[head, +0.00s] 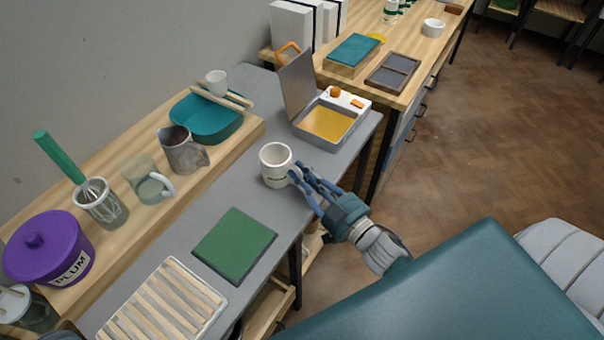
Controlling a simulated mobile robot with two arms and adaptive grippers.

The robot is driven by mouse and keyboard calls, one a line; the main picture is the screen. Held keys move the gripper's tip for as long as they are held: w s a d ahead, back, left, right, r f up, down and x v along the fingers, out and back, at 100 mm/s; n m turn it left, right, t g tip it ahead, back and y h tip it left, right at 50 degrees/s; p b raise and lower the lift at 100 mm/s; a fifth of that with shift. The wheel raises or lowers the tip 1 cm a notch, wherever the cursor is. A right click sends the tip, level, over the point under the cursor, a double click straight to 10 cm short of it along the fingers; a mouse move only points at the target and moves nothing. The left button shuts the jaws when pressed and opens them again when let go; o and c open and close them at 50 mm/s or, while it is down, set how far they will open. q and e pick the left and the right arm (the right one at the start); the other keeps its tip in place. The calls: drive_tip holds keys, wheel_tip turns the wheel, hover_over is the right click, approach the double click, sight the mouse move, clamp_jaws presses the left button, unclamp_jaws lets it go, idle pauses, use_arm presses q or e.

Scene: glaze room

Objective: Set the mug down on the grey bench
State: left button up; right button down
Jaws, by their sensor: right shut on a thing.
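A white mug (275,166) with small dark lettering is upright at the right edge of the grey bench (225,190). My right gripper (298,179) comes in from the lower right, its blue fingers shut at the mug's handle side. The fingers partly hide the handle. The mug's base appears at or just above the bench top; I cannot tell whether it touches. My left gripper is not in view.
A green mat (235,245) and a slatted wooden rack (163,303) lie nearer on the bench. An open case (328,120) stands beyond the mug. A wooden shelf along the wall holds a metal jug (183,150), a glass mug (147,180), a teal tray (207,118) and a purple pot (48,248).

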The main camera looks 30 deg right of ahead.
drive_tip(key=shift+r, duration=0.1)
drive_tip(key=c, duration=1.7)
unclamp_jaws()
drive_tip(key=shift+c, duration=0.2)
